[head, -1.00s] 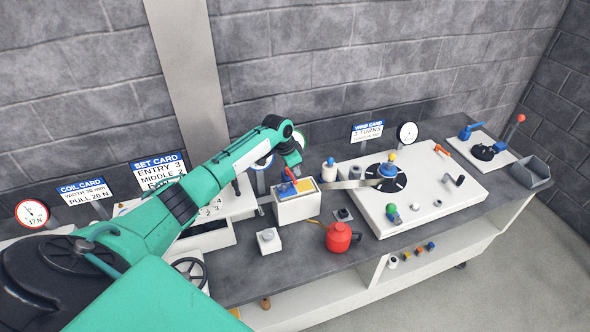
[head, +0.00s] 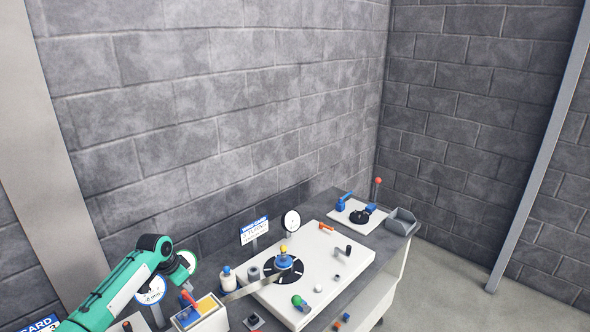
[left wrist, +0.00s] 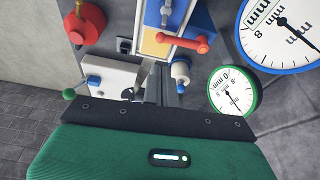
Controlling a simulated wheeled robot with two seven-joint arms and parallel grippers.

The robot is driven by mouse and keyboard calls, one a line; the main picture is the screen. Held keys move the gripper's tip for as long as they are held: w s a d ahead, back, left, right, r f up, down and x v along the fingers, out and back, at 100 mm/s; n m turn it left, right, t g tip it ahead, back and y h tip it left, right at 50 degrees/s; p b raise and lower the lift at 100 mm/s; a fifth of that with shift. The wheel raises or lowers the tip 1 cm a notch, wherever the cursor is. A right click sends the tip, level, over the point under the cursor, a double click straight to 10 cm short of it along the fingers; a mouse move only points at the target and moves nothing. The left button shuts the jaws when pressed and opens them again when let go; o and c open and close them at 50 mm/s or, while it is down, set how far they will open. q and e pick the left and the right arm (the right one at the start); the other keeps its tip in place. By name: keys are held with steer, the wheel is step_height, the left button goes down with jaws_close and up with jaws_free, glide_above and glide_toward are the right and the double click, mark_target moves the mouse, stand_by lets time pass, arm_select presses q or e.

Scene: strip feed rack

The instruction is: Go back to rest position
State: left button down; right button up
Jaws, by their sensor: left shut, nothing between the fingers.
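My left arm, green and black, comes in from the lower left of the head view. My left gripper (head: 186,284) points down beside the box with the yellow panel (head: 206,304) and its red lever (head: 189,300). In the left wrist view the narrow grey fingers (left wrist: 144,78) are shut with nothing between them. The yellow-panelled box (left wrist: 156,45) and red lever (left wrist: 190,42) lie beyond them; I cannot tell whether the fingers touch anything. My right gripper is not in view.
A white plate (head: 336,262) carries a black dial with a metal strip, plus several knobs. A grey bin (head: 402,222) stands at the bench's far end. In the wrist view, two round gauges (left wrist: 232,92) are at right and a red can (left wrist: 84,22) at upper left.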

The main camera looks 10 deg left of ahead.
arm_select(q)
steer(key=s+d+f, duration=0.5)
steer(key=s+d, duration=0.4)
steer(key=s, duration=0.1)
steer(key=s+d+f, duration=0.4)
steer(key=s+d, duration=0.5)
steer(key=s, duration=0.1)
steer(key=s+d+r+n+y, duration=0.15)
steer(key=s+r, duration=0.25)
steer(key=s, duration=0.8)
steer(key=s+r+n, duration=0.3)
steer(key=s+r, duration=0.1)
steer(key=s, duration=0.7)
step_height(320, 180, down, 36)
steer(key=r+b, duration=0.1)
steer(key=b, duration=0.5)
steer(key=s+a+f+b, duration=0.1)
steer(key=s+f+b, duration=0.1)
steer(key=s+f, duration=0.4)
steer(key=s+a+f+g+b, duration=0.1)
steer(key=s+f+b, duration=0.1)
steer(key=s+f, duration=0.5)
steer(key=s+a+f+g+b, duration=0.1)
steer(key=s+f, duration=0.5)
steer(key=f, duration=0.9)
steer(key=shift+s+a+b, duration=0.3)
steer(key=shift+s+b, duration=0.1)
steer(key=shift+b, duration=0.35)
steer(key=shift+m+y, duration=0.25)
